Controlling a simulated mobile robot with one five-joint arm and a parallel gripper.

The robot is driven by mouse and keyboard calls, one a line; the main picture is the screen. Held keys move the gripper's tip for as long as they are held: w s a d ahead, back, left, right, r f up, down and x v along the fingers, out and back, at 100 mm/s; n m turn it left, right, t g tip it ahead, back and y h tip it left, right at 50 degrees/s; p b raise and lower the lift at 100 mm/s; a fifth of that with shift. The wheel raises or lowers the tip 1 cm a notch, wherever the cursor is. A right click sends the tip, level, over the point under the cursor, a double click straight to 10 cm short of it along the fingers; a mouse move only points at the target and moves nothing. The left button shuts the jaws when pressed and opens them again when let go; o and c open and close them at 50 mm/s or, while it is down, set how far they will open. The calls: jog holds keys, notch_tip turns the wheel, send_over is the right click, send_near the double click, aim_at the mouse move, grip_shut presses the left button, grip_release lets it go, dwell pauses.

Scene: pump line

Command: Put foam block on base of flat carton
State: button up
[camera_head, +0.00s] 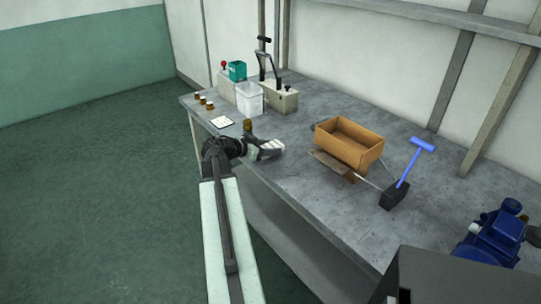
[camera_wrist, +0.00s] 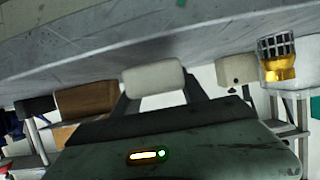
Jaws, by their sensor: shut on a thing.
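The foam block (camera_wrist: 155,79) is a white, rounded block between the two dark fingers of my gripper (camera_wrist: 160,92) in the wrist view. My gripper is shut on it. In the head view my gripper (camera_head: 258,149) is over the near table edge, with the pale block (camera_head: 271,146) at its tip. An open-topped brown carton (camera_head: 360,157) stands on the table to the right of my gripper, apart from it. The inner floor of the carton is mostly hidden by its walls. A flat brown-grey piece (camera_head: 328,164) shows low at its near side.
A blue-handled tool with a dark block (camera_head: 396,195) stands right of the carton. A blue machine (camera_head: 493,235) is at far right. A white bin (camera_head: 249,98), a lever device (camera_head: 282,98) and small brown jars (camera_head: 203,101) are at the back left. Bare table lies between gripper and carton.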

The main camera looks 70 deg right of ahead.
jog(key=shift+f, duration=0.65)
jog(key=o, duration=1.3)
jog(key=shift+r, duration=0.1)
jog(key=p+v, duration=0.1)
jog(key=v, duration=0.1)
jog(key=p+v, duration=0.1)
jog(key=v, duration=0.1)
jog(key=p+v, duration=0.1)
jog(key=v, duration=0.2)
jog(key=shift+r, duration=0.3)
jog(key=shift+w+a, duration=0.2)
jog(key=shift+a, duration=0.1)
